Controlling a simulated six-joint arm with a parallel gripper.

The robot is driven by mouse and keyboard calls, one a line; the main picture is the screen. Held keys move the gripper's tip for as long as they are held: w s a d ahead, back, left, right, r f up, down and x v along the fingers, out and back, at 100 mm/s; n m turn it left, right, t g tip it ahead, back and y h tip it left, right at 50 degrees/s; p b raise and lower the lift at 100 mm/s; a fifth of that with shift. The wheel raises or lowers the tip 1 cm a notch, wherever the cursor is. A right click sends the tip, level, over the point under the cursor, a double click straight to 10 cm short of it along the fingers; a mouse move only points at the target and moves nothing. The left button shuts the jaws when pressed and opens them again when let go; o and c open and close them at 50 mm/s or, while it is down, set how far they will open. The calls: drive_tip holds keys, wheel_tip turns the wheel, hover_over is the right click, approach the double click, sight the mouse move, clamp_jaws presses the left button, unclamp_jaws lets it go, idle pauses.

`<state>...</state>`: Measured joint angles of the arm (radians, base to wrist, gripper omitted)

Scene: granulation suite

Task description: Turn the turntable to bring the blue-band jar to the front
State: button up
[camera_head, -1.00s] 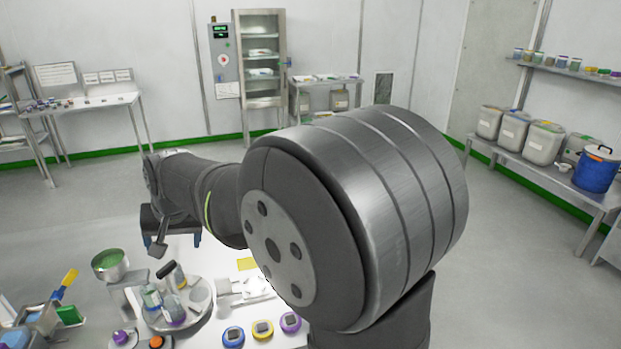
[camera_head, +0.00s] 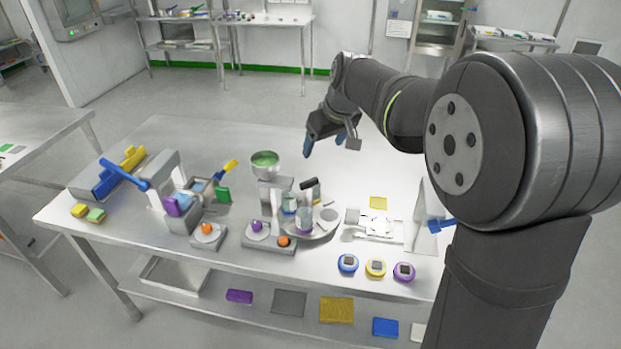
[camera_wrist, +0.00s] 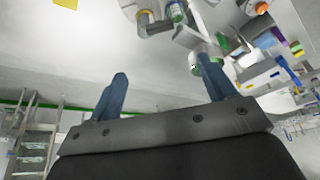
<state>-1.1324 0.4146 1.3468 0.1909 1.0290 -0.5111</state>
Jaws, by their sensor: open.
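The turntable (camera_head: 322,227) is a round grey disc on the steel table, right of the green-filled bowl. Clear jars stand close together on its left part: one with a greenish-blue tint (camera_head: 289,204) and one with a purple band (camera_head: 304,219). I cannot tell for sure which jar has the blue band. A dark-handled upright piece (camera_head: 309,184) stands at the turntable's back. My gripper (camera_head: 326,144) is open and empty, with blue fingers, above the table behind the turntable and apart from it. Its fingers also show in the wrist view (camera_wrist: 166,82).
The bowl (camera_head: 265,164) on its stand is left of the turntable. Small platforms with a purple knob (camera_head: 257,226) and an orange knob (camera_head: 283,241) are in front-left. A white fixture (camera_head: 377,226) stands right. Blue, yellow and purple round items (camera_head: 376,268) lie in front.

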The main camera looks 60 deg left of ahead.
sight(309, 181)
drive_tip(key=x, duration=1.6)
drive_tip(key=shift+a+f, duration=0.15)
drive_tip(key=shift+f, duration=0.05)
drive_tip(key=shift+c, duration=0.3)
drive_tip(key=c, duration=1.3)
